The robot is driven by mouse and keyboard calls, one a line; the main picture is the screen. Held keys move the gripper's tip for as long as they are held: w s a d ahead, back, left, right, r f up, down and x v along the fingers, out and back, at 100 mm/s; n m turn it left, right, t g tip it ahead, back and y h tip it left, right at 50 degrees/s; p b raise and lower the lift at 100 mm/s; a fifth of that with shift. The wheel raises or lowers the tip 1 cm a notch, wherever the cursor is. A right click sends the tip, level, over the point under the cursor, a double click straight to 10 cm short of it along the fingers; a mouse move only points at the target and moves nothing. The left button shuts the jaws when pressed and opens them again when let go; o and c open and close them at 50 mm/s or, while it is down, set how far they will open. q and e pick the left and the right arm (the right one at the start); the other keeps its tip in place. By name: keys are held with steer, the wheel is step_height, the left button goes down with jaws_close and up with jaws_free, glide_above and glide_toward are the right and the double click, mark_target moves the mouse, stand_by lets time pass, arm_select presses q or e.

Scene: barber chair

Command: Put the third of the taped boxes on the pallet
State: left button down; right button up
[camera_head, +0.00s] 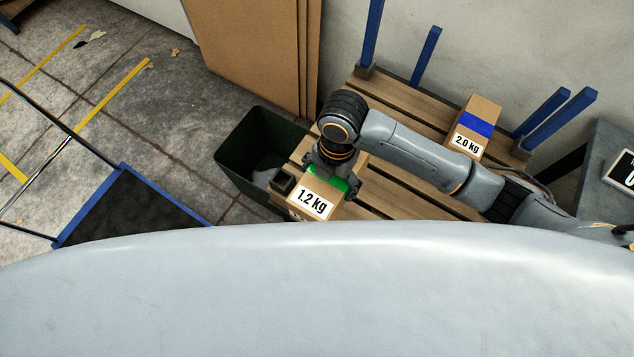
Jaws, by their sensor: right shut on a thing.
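A cardboard box labelled 1.2 kg (313,203), with green tape, is between the fingers of my right gripper (319,182). The gripper comes from above and is shut on it. The box is at the near left end of the wooden slatted pallet (400,185); I cannot tell whether it touches the slats. A second cardboard box labelled 2.0 kg (481,108), with blue tape, sits on the pallet's far right part. My right arm crosses over the pallet and hides some slats. A third taped box is not seen apart from these two. My left gripper is not in view.
Blue posts (560,118) stand at the pallet's far and right edges. A dark green bin (235,150) stands close to its left. Tall cardboard sheets (245,45) lean behind. A blue-framed dark platform (135,210) is at left. A grey table (598,175) with a display is at right.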

steer(key=d, duration=0.1)
steer(key=w+d+f, duration=0.1)
steer(key=w+d, duration=0.1)
steer(key=shift+d+f, duration=0.15)
steer(key=shift+f, duration=0.1)
steer(key=d+f, duration=0.1)
steer(key=w+d+f, duration=0.1)
steer(key=f, duration=0.1)
steer(key=w+d+f, duration=0.1)
steer(key=shift+w+d+f, duration=0.1)
steer(key=shift+d+f, duration=0.05)
steer(key=shift+f, duration=0.1)
steer(key=shift+w+d+f, duration=0.25)
steer(key=shift+d+f, duration=0.2)
steer(key=shift+f, duration=0.2)
steer(key=shift+w+d+f, duration=0.1)
steer(key=shift+f, duration=1.6)
steer(key=o, duration=1.6)
steer(key=shift+d+f, duration=0.1)
steer(key=shift+f, duration=0.05)
steer(key=shift+o, duration=0.2)
